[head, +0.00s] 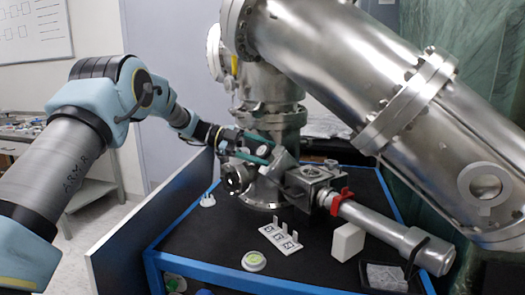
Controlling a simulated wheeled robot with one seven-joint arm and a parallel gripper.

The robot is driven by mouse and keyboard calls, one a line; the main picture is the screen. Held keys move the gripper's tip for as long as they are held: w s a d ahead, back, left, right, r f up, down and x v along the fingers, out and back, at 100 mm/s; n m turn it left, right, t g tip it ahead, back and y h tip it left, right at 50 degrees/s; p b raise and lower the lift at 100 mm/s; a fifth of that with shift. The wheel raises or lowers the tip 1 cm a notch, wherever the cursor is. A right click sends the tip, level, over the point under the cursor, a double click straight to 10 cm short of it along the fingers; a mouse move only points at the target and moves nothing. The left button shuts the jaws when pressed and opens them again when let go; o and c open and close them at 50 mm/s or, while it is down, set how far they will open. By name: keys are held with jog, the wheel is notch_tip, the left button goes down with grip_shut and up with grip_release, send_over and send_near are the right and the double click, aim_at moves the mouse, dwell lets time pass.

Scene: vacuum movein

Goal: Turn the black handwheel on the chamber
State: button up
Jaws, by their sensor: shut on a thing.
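The steel chamber (270,95) stands on the black tabletop in the head view, with flanges and a square valve block on its lower right side. My gripper (266,158) reaches in from the left to the front of the chamber's lower part. Its teal fingers are shut on what seems to be the black handwheel (291,191), beside the valve block. The handwheel is small here and mostly hidden by the fingers and the steel parts, so its angle cannot be told.
A steel cylinder with a red clamp (340,200) runs right from the valve block. A white block (348,242), a white marker plate (281,238), a round level (254,261) and a black tray (388,277) lie in front. A large steel pipe (350,70) hangs at upper right.

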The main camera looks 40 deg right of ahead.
jog(key=shift+m+y+p, duration=0.85)
jog(key=shift+m+y, duration=0.95)
jog(key=shift+m, duration=0.3)
jog(key=shift+t, duration=0.3)
jog(key=o, duration=1.4)
jog(key=shift+c, duration=0.2)
jog(key=p+v, duration=0.1)
jog(key=v, duration=0.9)
jog(key=shift+w+r, duration=0.2)
jog(key=shift+w, duration=0.1)
jog(key=shift+a, duration=0.1)
